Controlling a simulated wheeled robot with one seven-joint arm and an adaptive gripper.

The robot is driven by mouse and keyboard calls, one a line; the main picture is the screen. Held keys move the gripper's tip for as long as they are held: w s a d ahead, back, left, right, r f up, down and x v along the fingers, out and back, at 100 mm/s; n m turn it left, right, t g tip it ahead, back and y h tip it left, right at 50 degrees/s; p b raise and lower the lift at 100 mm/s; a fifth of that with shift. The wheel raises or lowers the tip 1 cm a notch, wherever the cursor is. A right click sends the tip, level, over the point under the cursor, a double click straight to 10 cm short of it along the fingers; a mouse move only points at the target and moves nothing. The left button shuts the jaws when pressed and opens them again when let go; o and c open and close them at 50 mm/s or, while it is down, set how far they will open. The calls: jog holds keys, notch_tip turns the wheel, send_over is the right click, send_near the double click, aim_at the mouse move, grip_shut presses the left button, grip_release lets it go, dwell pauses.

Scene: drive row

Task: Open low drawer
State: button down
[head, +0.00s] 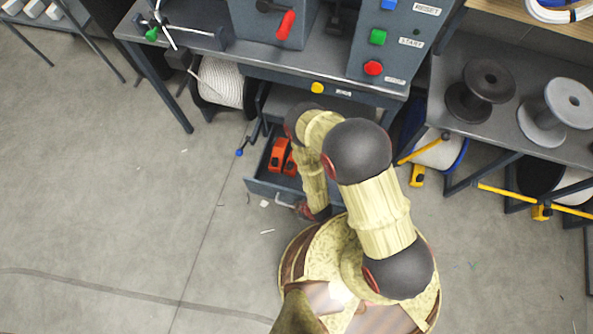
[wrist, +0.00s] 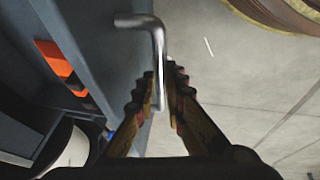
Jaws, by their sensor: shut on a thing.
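The low drawer (head: 262,187) under the bench is pulled out, and orange and black things (head: 281,156) show inside it. Its grey bar handle (head: 284,202) is on the front face, partly hidden by my arm in the head view. In the wrist view the handle (wrist: 158,50) runs down between the fingers of my gripper (wrist: 160,95), which is shut on it. The drawer front (wrist: 105,50) lies to the left of the fingers there. In the head view my gripper (head: 312,212) is at the drawer front, mostly hidden.
The bench (head: 270,72) carries a grey box with a red lever and a button panel (head: 400,40). A rack (head: 520,110) with spools stands at the right, with yellow bars (head: 510,192) low down. The concrete floor (head: 110,210) at the left is clear.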

jog(key=c, duration=1.8)
grip_release()
jog(key=shift+c, duration=0.2)
jog(key=v, duration=0.7)
jog(key=shift+r, duration=0.2)
jog(key=shift+s+d, duration=0.1)
